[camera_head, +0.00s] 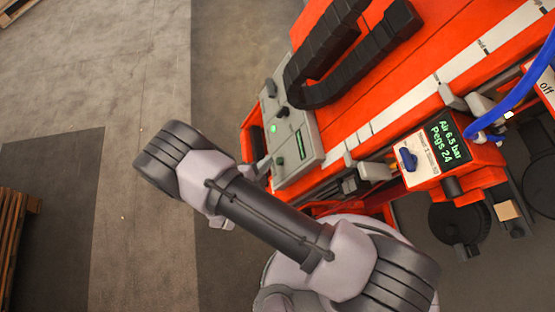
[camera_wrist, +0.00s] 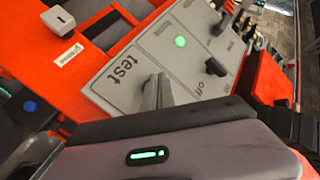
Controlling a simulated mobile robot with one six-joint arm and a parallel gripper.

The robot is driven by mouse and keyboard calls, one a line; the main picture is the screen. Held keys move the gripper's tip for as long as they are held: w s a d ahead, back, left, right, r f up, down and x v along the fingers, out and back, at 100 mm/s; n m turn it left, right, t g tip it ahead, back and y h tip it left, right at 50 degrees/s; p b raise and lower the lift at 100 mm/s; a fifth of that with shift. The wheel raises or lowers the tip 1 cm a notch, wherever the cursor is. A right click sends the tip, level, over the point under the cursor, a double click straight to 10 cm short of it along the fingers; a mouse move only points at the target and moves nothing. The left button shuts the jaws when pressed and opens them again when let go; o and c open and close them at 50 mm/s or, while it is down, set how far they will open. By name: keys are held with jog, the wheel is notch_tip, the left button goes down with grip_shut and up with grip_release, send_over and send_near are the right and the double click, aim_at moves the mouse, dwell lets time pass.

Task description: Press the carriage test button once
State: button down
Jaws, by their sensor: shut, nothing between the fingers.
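A grey control panel (camera_wrist: 140,50) with the printed word "test" fills the middle of the wrist view. It also shows in the head view (camera_head: 311,160), on the orange machine. My gripper (camera_wrist: 160,92) is shut and empty, its fingers over the panel just right of the "test" label. The button itself cannot be made out there; the fingers may hide it. I cannot tell whether the fingertips touch the panel. In the head view my gripper (camera_head: 262,166) is at the panel's left edge, partly behind my arm.
The panel also bears a lit green round lamp (camera_wrist: 180,41) and a black knob (camera_wrist: 215,67) near "off". A black cable chain (camera_head: 330,95) lies above the panel. A display box (camera_head: 447,143) and a blue hose (camera_head: 515,95) are at the right. Open floor (camera_head: 120,80) lies left.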

jog(key=shift+d, duration=0.15)
dwell(0.5)
jog(key=shift+w+d+f, duration=0.1)
jog(key=shift+d+f, duration=0.1)
jog(key=shift+d, duration=0.05)
jog(key=shift+w+d+f, duration=0.1)
jog(key=shift+d+f, duration=0.15)
jog(key=shift+d, duration=0.2)
dwell(0.7)
jog(key=shift+a, duration=0.1)
jog(key=shift+s+a+r, duration=0.2)
jog(key=shift+a+r, duration=0.25)
jog(key=shift+a, duration=0.25)
jog(key=a, duration=0.1)
jog(key=a+r, duration=0.1)
jog(key=a, duration=0.1)
jog(key=s+a+r, duration=0.1)
jog(key=shift+a+r, duration=0.2)
dwell(0.8)
